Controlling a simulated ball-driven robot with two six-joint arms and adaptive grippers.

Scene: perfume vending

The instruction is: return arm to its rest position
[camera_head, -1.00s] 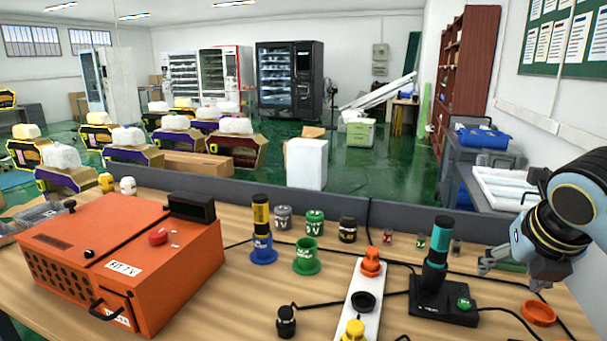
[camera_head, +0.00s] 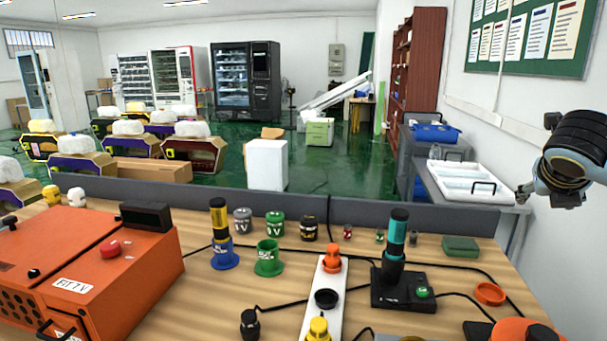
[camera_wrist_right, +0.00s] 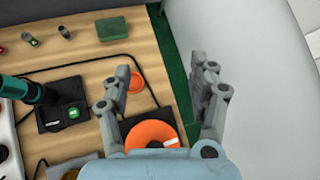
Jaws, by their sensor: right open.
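My right arm comes in at the right edge of the head view, and my right gripper (camera_head: 524,192) shows there only in part, raised above and right of the table. In the right wrist view my right gripper (camera_wrist_right: 165,85) is open, its two grey fingers apart with nothing between them. It hangs over the table's right edge, with an orange ring (camera_wrist_right: 136,82) and a larger orange round piece (camera_wrist_right: 152,136) near the left finger. My left gripper is in neither view.
The table (camera_head: 200,310) holds an orange box (camera_head: 90,260), a teal-topped bottle (camera_head: 395,235) on a black stand (camera_head: 403,293), a white strip (camera_head: 324,280) and a green block (camera_head: 460,246). A grey partition (camera_head: 350,210) runs along the back. White trays (camera_head: 465,180) stand beyond at right.

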